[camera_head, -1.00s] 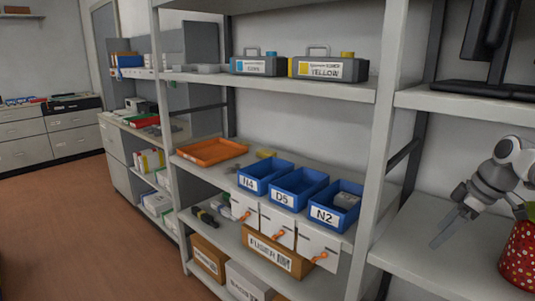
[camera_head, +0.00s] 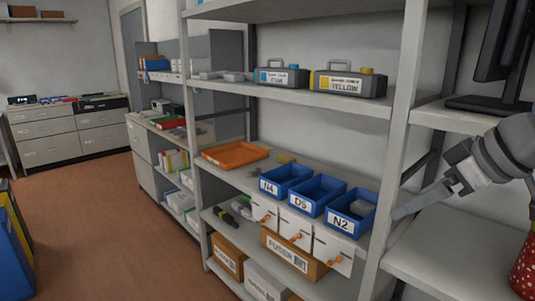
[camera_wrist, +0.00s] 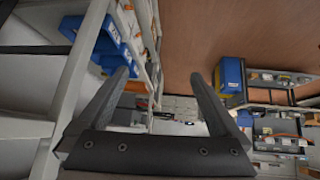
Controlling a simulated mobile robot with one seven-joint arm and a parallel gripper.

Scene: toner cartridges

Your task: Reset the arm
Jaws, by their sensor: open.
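My gripper (camera_head: 420,202) is at the right of the head view, in front of the shelf upright and just right of the blue bin marked N2 (camera_head: 350,212). In the wrist view my gripper (camera_wrist: 160,85) shows two dark fingers spread apart with nothing between them. A cyan toner cartridge (camera_head: 281,78) and a yellow toner cartridge (camera_head: 347,84) stand upright on the upper shelf, away from my gripper.
Blue bins marked N4 (camera_head: 285,180) and D5 (camera_head: 317,194) stand beside N2. An orange tray (camera_head: 235,155) lies left on the same shelf. The shelf upright (camera_head: 400,130) is close to my gripper. A red dotted pot (camera_head: 525,270) stands at right.

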